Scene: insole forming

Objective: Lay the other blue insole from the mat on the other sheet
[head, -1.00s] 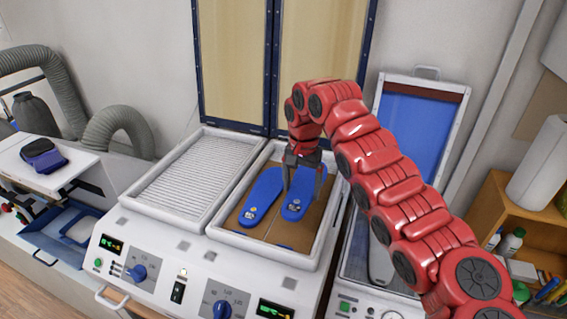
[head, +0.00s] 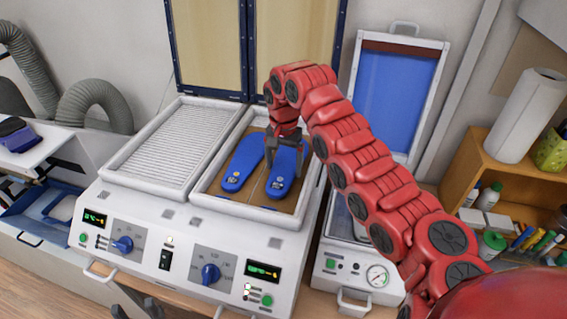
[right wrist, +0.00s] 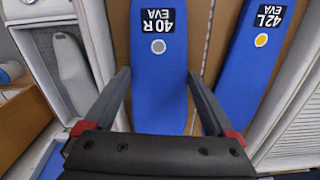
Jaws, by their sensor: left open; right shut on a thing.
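Two blue insoles lie side by side on brown sheets in the right bay of the white heating machine. The left insole (head: 240,166) is marked 42L in the right wrist view (right wrist: 262,60). The right insole (head: 280,185) is marked 40 R there (right wrist: 160,95). My right gripper (head: 284,160) comes down over the 40 R insole, with one finger along each side, shut on it. The insole looks flat on the brown sheet (head: 222,202); any small gap beneath is not visible. My left gripper (head: 134,303) is open and empty at the bottom edge, partly cut off.
The machine's left bay (head: 160,150) has white slats and is empty. A second machine with a raised blue lid (head: 395,95) stands to the right, partly behind my right arm. A wooden shelf (head: 490,160) with bottles and pens is at the far right.

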